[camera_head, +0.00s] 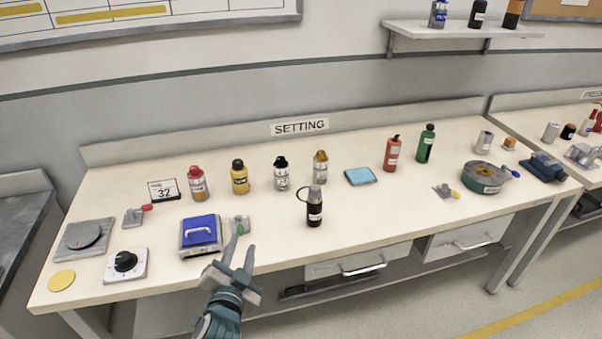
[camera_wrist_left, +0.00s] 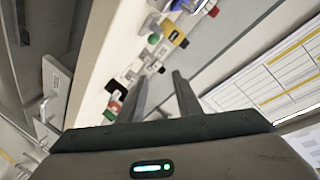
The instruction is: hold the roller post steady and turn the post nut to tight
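My left gripper (camera_head: 241,244) is open and empty, with its fingertips at the front edge of the table. Just beyond the tips is a small grey metal fitting (camera_head: 244,220) with a green part, partly covered by a finger. Similar small fittings are one with a red end (camera_head: 134,217) at the left and one with a yellow end (camera_head: 442,191) at the right. I cannot tell which of these, if any, is the roller post or its nut. In the left wrist view the gripper's two fingers (camera_wrist_left: 162,94) stand apart with nothing between them. My right gripper is not in view.
Several bottles line the back, and a round grey-green device (camera_head: 480,186) is at the right. The front middle of the table (camera_head: 380,220) is clear.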

